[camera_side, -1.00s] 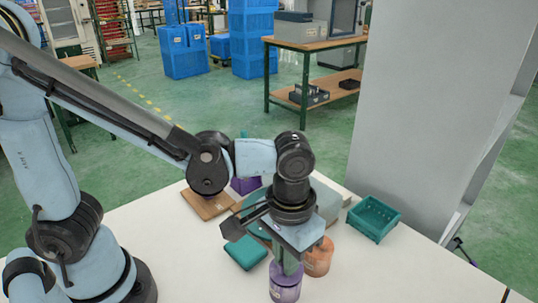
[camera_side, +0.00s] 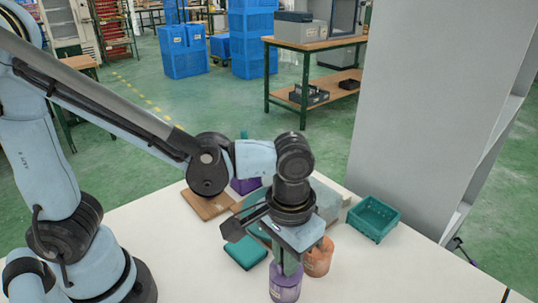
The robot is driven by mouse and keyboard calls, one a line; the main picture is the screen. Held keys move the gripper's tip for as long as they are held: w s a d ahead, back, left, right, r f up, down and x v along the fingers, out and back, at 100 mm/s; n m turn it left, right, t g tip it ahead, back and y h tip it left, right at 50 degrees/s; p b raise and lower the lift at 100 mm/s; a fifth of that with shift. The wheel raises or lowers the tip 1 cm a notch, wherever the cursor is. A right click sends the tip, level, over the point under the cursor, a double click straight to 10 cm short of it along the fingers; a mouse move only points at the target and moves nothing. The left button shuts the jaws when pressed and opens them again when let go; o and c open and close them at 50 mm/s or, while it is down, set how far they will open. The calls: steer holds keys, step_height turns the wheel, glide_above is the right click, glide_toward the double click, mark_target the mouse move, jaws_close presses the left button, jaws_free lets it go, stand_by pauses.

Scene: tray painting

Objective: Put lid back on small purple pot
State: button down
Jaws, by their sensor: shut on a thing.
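The small purple pot (camera_side: 284,289) stands upright near the front edge of the white table, its lower part close to the bottom of the picture. My gripper (camera_side: 287,264) is directly above it, pointing down, with its fingers at the top of the pot. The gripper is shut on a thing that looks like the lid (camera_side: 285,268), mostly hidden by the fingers. I cannot tell whether the lid sits flat on the rim.
An orange pot (camera_side: 319,258) stands close on the right of the purple pot. A teal block (camera_side: 245,252) lies to the left. A teal crate (camera_side: 373,219) is at the back right, with a brown board (camera_side: 207,203) at the back left. The front right of the table (camera_side: 410,270) is clear.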

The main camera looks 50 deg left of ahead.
stand_by(0.8)
steer(key=c, duration=0.6)
jaws_free()
steer(key=shift+r, duration=3.45)
jaws_close()
